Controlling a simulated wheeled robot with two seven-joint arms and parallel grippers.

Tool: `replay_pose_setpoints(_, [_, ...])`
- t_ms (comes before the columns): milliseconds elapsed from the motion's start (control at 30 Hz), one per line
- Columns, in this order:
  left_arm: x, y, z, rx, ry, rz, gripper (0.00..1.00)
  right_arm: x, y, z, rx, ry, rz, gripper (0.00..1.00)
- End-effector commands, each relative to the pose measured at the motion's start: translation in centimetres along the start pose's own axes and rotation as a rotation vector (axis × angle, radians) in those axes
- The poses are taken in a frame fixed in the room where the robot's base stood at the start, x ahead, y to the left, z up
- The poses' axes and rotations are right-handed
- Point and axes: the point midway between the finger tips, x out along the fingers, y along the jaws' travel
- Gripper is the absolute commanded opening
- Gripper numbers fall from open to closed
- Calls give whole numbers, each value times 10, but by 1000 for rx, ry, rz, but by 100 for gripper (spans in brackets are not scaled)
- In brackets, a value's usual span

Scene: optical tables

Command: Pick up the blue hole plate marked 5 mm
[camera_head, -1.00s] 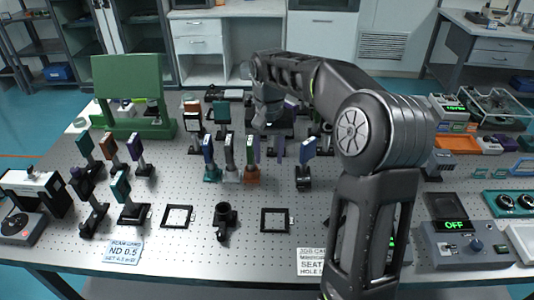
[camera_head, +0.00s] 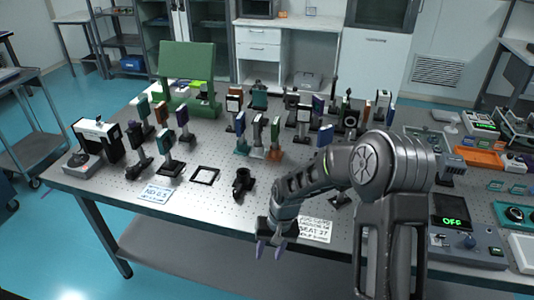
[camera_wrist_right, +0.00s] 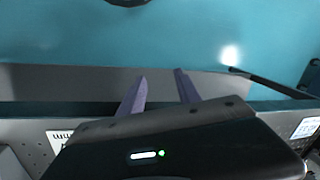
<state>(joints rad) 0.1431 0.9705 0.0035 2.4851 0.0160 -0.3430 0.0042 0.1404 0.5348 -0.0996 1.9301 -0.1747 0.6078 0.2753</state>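Several upright plates on posts stand on the perforated optical table (camera_head: 215,160). Blue ones include a plate (camera_head: 240,123) left of the middle, one farther back (camera_head: 318,104), and one (camera_head: 325,136) behind my right arm. Their markings are too small to read, so I cannot tell which is the 5 mm hole plate. My right gripper (camera_head: 269,249) hangs past the table's front edge, pointing down, away from the plates. Its two purple fingers are apart with nothing between them, as the right wrist view (camera_wrist_right: 160,90) also shows. My left gripper is not in view.
A green panel (camera_head: 188,72) stands at the back left. Near the front are a black square frame (camera_head: 205,175), a black mount (camera_head: 242,182) and two printed cards (camera_head: 157,193) (camera_head: 316,230). A control box reading OFF (camera_head: 465,240) sits at the right. Floor lies before the table.

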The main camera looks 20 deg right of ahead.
Motion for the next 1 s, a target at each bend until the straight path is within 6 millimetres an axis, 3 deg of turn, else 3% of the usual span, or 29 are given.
replay_pose_setpoints(33, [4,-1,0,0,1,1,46,28,-7,18,-23,-17,-16,40])
replay_pose_setpoints(167, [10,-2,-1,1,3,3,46,91,-27,69,-82,-37,-68,40])
replay_pose_setpoints(300, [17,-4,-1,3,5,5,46,153,-43,147,-137,-56,-121,40])
replay_pose_setpoints(400, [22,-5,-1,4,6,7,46,180,-47,204,-170,-62,-144,40])
replay_pose_setpoints(500, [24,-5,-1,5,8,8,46,191,-47,239,-189,-57,-154,40])
replay_pose_setpoints(633, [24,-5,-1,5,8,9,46,194,-46,256,-200,-50,-157,40])
replay_pose_setpoints(867, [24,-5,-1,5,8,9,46,193,-46,256,-201,-47,-158,40])
replay_pose_setpoints(1000, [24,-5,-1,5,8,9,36,193,-46,256,-201,-47,-158,40])
